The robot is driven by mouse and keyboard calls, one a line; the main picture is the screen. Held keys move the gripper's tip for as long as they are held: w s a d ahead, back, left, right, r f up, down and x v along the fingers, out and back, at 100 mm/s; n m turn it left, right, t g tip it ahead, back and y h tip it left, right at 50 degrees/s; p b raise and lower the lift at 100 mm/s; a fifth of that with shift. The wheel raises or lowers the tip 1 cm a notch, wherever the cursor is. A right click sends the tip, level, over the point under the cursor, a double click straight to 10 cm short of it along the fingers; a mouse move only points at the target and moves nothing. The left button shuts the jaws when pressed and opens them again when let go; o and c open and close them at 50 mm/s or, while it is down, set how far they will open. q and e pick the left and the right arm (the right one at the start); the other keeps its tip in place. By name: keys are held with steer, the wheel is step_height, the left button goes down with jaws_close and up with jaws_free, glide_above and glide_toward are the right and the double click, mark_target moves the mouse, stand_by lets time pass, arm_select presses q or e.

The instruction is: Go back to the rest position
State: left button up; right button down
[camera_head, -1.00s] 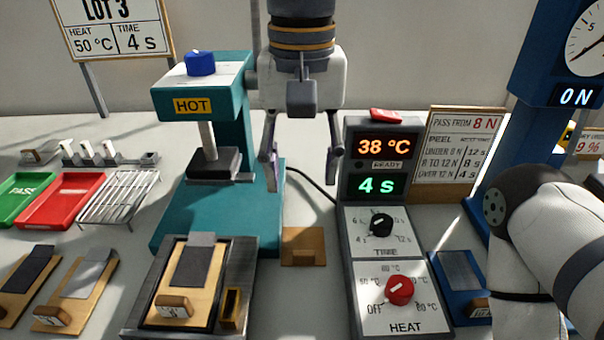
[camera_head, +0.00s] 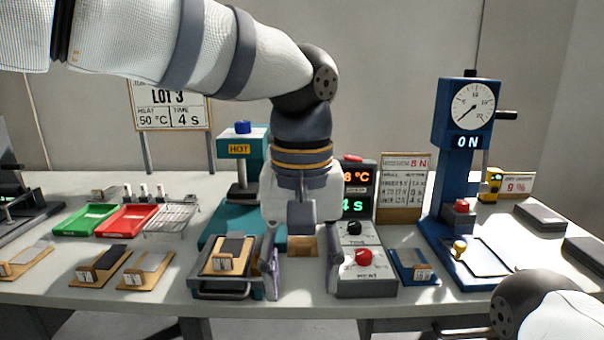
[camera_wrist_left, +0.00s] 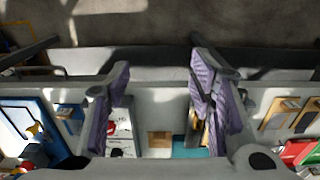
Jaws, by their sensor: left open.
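My left gripper (camera_head: 303,284) hangs from the left arm, which crosses the top of the head view. It points down, open and empty, with its fingers apart near the table's front side. The control box (camera_head: 367,285) is partly hidden behind its right finger, and the small wooden block (camera_head: 302,246) is behind it. In the left wrist view the open fingers (camera_wrist_left: 160,82) have nothing between them; the table edge and floor lie beyond.
The teal HOT press (camera_head: 243,160) stands behind left, with a sample in the dark tray (camera_head: 225,291) in front. Green (camera_head: 87,219) and red (camera_head: 126,220) trays and a wire rack (camera_head: 172,217) lie left. The blue gauge stand (camera_head: 447,180) rises right. Table (camera_head: 180,290) has sample boards along its front.

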arm_select(q)
steer(key=s+a+f+g+h, duration=0.1)
steer(key=s+f, duration=0.2)
steer(key=f, duration=0.6)
steer(key=s+a+f+g+h, duration=0.15)
steer(key=s+f, duration=0.25)
steer(key=f, duration=0.6)
steer(key=s+a+f+h, duration=0.1)
steer(key=s+a+f, duration=0.15)
steer(key=f, duration=0.65)
steer(key=s+a+f, duration=0.3)
steer(key=s+f, duration=0.1)
steer(key=s, duration=0.3)
steer(key=s+a+f, duration=0.4)
steer(key=s+f, duration=0.1)
steer(key=s, duration=0.1)
steer(key=s+a+y, duration=0.3)
steer(key=s+a, duration=0.7)
steer(key=s, duration=0.1)
steer(key=shift+s+a+f, duration=0.2)
steer(key=shift+s+f, duration=0.1)
steer(key=shift+y, duration=0.25)
